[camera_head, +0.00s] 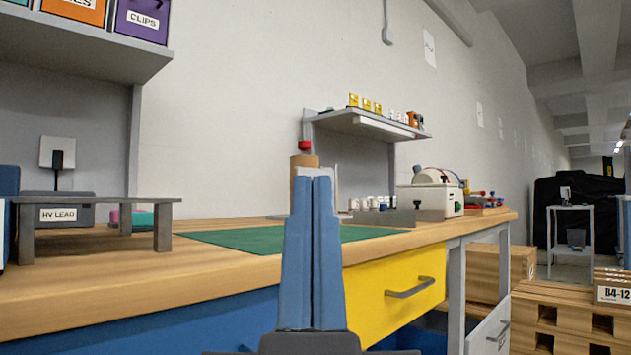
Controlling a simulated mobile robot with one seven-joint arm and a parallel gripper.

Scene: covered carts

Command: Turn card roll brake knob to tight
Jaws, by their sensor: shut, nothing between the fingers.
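A brown card roll (304,160) stands upright on the workbench, straight behind my gripper in the picture. A red knob (305,145) sits on top of it; its setting is too small to read. My gripper (315,178) points up in the middle foreground, its two blue fingers closed together with nothing between them. Its fingertips overlap the lower part of the roll in the picture and hide it. A pale upright piece shows just behind the fingertips. I see no contact between my gripper and the knob, which appears above the fingertips.
The wooden workbench (120,277) carries a green mat (225,239). A grey riser (95,201) and a box labelled HV LEAD (58,215) stand at left. A wall shelf (362,124) hangs behind. A cream machine (430,196) stands at right. A yellow drawer (390,298) is below.

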